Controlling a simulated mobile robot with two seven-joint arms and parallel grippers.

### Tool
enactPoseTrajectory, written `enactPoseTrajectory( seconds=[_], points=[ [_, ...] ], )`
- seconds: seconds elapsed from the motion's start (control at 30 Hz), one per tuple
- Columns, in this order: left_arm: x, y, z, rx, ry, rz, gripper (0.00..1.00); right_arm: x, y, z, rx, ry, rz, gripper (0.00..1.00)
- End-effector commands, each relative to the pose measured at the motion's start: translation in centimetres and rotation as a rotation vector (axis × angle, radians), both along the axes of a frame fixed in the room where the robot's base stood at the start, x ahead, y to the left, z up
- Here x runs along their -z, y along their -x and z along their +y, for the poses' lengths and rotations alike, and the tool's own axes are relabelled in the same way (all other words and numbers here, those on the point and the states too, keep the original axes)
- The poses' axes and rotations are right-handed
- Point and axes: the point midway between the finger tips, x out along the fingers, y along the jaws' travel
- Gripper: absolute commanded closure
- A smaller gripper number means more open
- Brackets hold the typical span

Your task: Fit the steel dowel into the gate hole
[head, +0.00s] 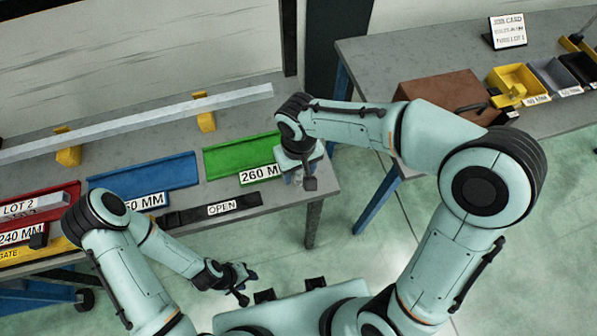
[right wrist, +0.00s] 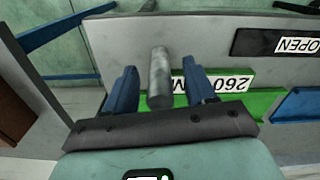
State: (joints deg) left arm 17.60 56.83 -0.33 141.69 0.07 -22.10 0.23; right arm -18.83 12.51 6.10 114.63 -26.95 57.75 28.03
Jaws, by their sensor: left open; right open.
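The steel dowel (right wrist: 158,80) is a plain grey cylinder. In the right wrist view it lies between the two blue fingers of my right gripper (right wrist: 158,70), with a gap on both sides. The right gripper is open; in the head view it (head: 303,178) is at the right end of the near bench, beside the green tray (head: 238,154). The dowel cannot be made out in the head view. My left gripper (head: 238,278) is open and empty, in front of the bench. A yellow strip marked GATE (head: 12,254) shows at the far left; no hole is visible.
A blue tray (head: 143,172), a red tray (head: 72,187) and a black strip marked OPEN (head: 222,208) lie on the bench. A long metal bar (head: 130,123) rests on yellow supports behind them. A second bench (head: 365,62) at the right holds a brown box (head: 436,92) and small bins.

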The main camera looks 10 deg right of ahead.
Motion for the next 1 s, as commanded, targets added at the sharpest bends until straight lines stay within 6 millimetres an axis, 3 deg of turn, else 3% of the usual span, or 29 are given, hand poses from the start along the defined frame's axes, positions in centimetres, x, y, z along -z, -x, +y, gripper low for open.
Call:
enactPoseTrajectory(
  seconds=[0.03, 0.2, 0.67, 0.83, 1.0],
  points=[
    [0.0, 0.0, 0.0, 0.0, 0.0, 0.0, 0.57, 0.0, 0.0, 0.0, 0.0, 0.0, 0.0, 0.45],
    [0.0, 0.0, 0.0, 0.0, 0.0, 0.0, 0.57, -0.1, 0.0, 0.0, 0.0, 0.0, 0.0, 1.0],
    [-0.2, -0.1, 0.0, 0.0, 0.0, -0.001, 0.57, -1.0, -0.1, 0.0, 0.001, -0.002, -0.005, 1.0],
    [-0.5, -0.4, 0.0, 0.0, 0.001, -0.005, 0.57, -3.4, -0.1, 0.0, 0.001, -0.002, -0.007, 1.0],
    [-1.3, -1.1, 0.0, 0.0, 0.0, -0.012, 0.57, -8.0, -0.2, 0.1, 0.001, -0.004, -0.011, 1.0]
  ],
)
